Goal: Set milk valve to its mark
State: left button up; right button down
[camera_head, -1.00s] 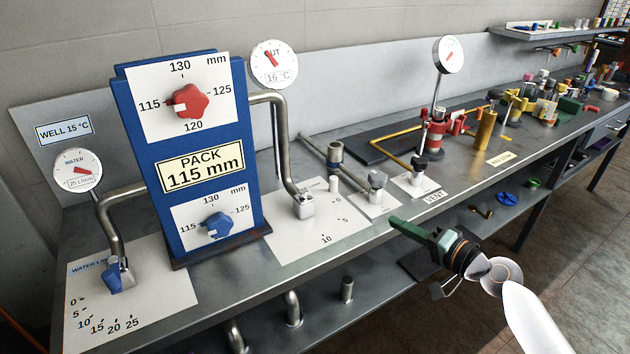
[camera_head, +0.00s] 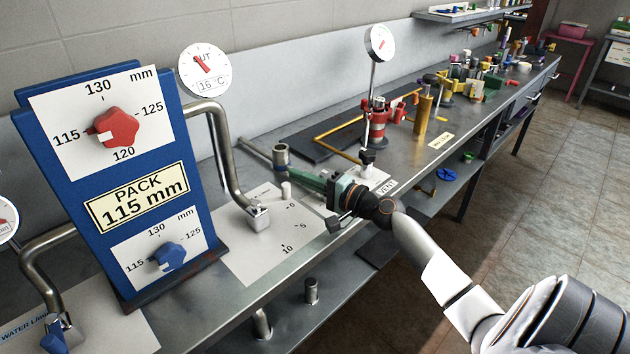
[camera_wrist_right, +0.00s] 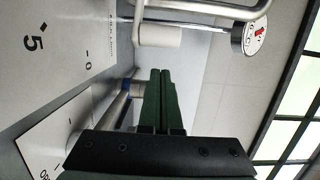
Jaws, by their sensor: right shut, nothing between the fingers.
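The white plate (camera_head: 270,250) with marks 0, 5 and 10 lies on the bench right of the blue PACK stand; its heading is too small to read surely. A bent steel pipe ends in a metal valve block (camera_head: 258,217) on this plate. A short white upright knob (camera_head: 286,190) stands near the 0 mark, and a white cylinder (camera_wrist_right: 157,36) shows in the right wrist view. My right gripper (camera_head: 300,177) is shut and empty, its green fingers pointing left above the bench, just right of the knob. Contact cannot be told. My left gripper is not in view.
The blue PACK 115 mm stand (camera_head: 120,180) with red and blue dials is at left. A round gauge (camera_head: 205,70) is above the pipe. The VENT plate (camera_head: 378,185) and red fitting (camera_head: 377,120) stand behind my right gripper. Floor at right is clear.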

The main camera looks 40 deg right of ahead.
jog(key=shift+w+a, duration=0.2)
jog(key=shift+w, duration=0.45)
jog(key=shift+s+a+p, duration=0.65)
jog(key=shift+s+a, duration=0.15)
jog(key=shift+s, duration=0.3)
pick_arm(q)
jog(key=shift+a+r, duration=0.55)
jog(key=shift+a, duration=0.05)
pick_arm(e)
jog(key=shift+s+a, duration=0.35)
jog(key=shift+s, duration=0.2)
pick_arm(q)
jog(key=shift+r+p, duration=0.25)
jog(key=shift+p, duration=0.15)
pick_arm(e)
jog(key=shift+s+a+h, duration=0.1)
jog(key=shift+h, duration=0.2)
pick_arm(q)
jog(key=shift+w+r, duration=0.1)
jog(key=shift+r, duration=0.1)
pick_arm(e)
jog(key=shift+m, duration=0.3)
